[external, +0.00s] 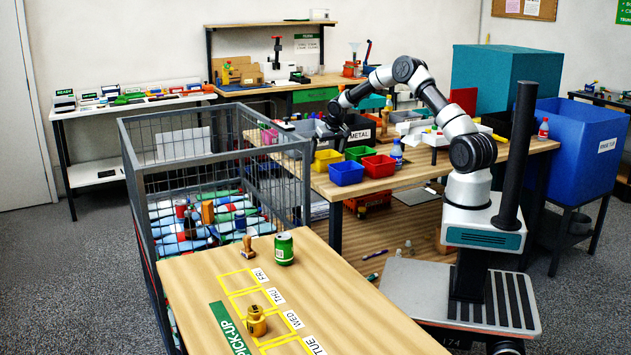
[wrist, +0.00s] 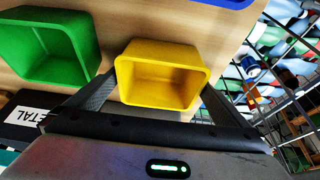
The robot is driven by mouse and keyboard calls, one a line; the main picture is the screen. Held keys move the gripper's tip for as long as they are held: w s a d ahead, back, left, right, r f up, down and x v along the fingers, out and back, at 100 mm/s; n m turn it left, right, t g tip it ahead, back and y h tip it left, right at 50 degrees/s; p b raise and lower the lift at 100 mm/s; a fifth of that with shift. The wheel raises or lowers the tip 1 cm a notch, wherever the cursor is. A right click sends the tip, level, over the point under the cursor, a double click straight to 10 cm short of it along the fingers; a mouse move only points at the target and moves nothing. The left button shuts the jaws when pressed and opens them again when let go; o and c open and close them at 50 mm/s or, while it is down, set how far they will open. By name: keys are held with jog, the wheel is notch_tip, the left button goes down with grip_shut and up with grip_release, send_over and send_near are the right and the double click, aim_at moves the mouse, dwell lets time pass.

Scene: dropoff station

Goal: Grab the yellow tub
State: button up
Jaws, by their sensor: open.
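The yellow tub (external: 327,160) stands on the wooden worktable near its left edge, beside the wire cage. In the wrist view the yellow tub (wrist: 160,82) is in the middle, its open top partly facing the camera. My gripper (wrist: 159,84) is open, with one dark finger at each side of the tub in the picture; whether they touch it I cannot tell. In the external view my gripper (external: 336,122) is above and behind the tub, at the end of the bent arm.
A green tub (external: 359,153), a blue tub (external: 346,173) and a red tub (external: 378,166) stand close by. A black METAL bin (external: 362,128) is behind them. The wire cage (external: 300,150) rises just left of the table. A bottle (external: 397,152) stands to the right.

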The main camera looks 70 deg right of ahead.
jog(key=shift+x, duration=0.9)
jog(key=shift+c, duration=0.4)
jog(key=c, duration=0.8)
jog(key=shift+o, duration=0.2)
jog(key=shift+r, duration=0.15)
